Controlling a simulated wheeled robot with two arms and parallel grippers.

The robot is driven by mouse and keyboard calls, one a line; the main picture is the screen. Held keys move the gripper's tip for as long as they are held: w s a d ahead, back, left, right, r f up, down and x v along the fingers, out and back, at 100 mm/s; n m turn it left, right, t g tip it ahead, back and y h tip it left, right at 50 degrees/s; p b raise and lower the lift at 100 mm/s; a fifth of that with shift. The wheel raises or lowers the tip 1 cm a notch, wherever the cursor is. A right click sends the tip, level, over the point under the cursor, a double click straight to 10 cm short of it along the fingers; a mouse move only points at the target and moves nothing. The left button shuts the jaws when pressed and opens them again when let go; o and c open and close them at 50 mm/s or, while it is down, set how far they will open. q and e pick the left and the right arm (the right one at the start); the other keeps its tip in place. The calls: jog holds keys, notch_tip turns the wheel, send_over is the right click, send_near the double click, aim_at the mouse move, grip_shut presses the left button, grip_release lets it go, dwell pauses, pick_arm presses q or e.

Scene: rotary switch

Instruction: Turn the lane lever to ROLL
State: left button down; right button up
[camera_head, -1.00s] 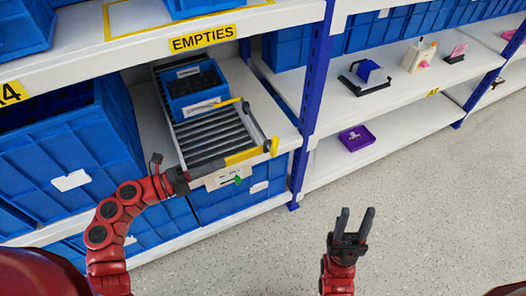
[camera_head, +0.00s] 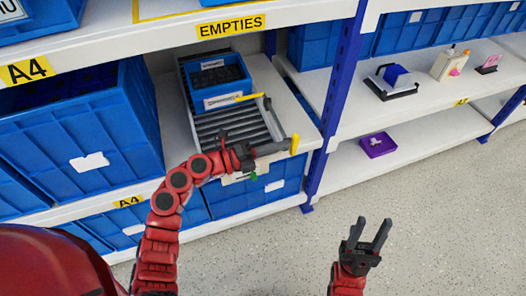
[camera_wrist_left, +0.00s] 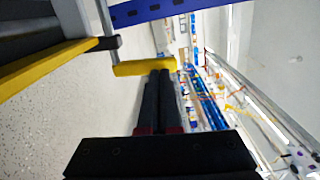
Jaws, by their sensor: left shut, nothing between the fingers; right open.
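The lane lever is a thin grey rod with a yellow grip (camera_head: 294,144) at the right front corner of the roller lane (camera_head: 232,128). The grip also shows in the left wrist view (camera_wrist_left: 145,68). My left gripper (camera_head: 286,146) is shut and empty, lying across the lane's front, with its fingertips close to the grip. In the left wrist view the fingertips (camera_wrist_left: 162,76) overlap the grip's lower edge; I cannot tell whether they touch. The label plate below the lane is partly hidden by my arm, and its words are unreadable. My right gripper (camera_head: 373,222) is open and empty over the floor.
A blue tote (camera_head: 220,88) sits on the rollers, with a yellow bar (camera_head: 253,96) at its front right. A blue shelf post (camera_head: 333,105) stands right of the lane. Large blue bins (camera_head: 85,140) fill the left. The floor at right is clear.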

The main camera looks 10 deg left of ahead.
pick_arm(q)
jog(key=shift+w+d, duration=0.25)
jog(key=shift+d, duration=0.15)
